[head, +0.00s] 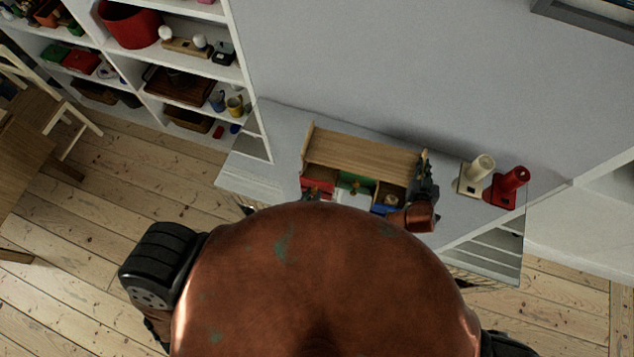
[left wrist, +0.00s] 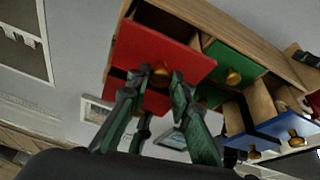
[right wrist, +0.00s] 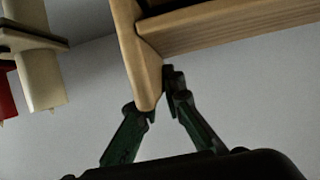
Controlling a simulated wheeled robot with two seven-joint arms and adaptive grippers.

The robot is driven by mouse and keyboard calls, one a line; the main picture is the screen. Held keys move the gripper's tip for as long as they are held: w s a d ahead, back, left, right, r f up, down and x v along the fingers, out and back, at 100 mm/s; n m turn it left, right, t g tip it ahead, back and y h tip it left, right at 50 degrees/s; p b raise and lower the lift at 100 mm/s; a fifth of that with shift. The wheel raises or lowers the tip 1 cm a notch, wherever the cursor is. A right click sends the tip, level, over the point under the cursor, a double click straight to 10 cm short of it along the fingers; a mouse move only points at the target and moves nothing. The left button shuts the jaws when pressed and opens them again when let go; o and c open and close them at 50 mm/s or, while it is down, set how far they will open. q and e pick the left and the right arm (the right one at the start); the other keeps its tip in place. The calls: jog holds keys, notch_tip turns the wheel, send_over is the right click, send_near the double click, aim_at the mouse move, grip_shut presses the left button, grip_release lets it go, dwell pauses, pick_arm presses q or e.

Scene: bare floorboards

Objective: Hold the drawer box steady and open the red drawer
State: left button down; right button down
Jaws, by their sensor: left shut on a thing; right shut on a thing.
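The wooden drawer box (head: 362,153) stands on the grey surface by the wall, with red, green and blue fronts. The red drawer (left wrist: 158,48) is at its left end in the left wrist view; a dark gap shows behind its upper edge, so it looks partly out. My left gripper (left wrist: 156,82) is shut on its brass knob (left wrist: 161,72). In the head view my body hides most of that gripper. My right gripper (right wrist: 159,94) is shut on the edge of the box's side panel (right wrist: 136,50); its arm shows at the box's right end in the head view.
The blue drawer (left wrist: 281,132) stands out from the box; the green drawer (left wrist: 235,62) is beside the red one. A cream object (head: 478,174) and a red object (head: 510,186) stand right of the box. Loaded shelves (head: 190,85) are at the left.

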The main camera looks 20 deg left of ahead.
pick_arm(q)
jog(key=shift+s+a, duration=0.15)
jog(key=shift+s, duration=0.35)
pick_arm(e)
jog(key=shift+d, duration=0.15)
pick_arm(q)
jog(key=c, duration=2)
grip_release()
jog(key=shift+o, duration=1.3)
jog(key=v, duration=1.2)
jog(key=shift+d, duration=0.25)
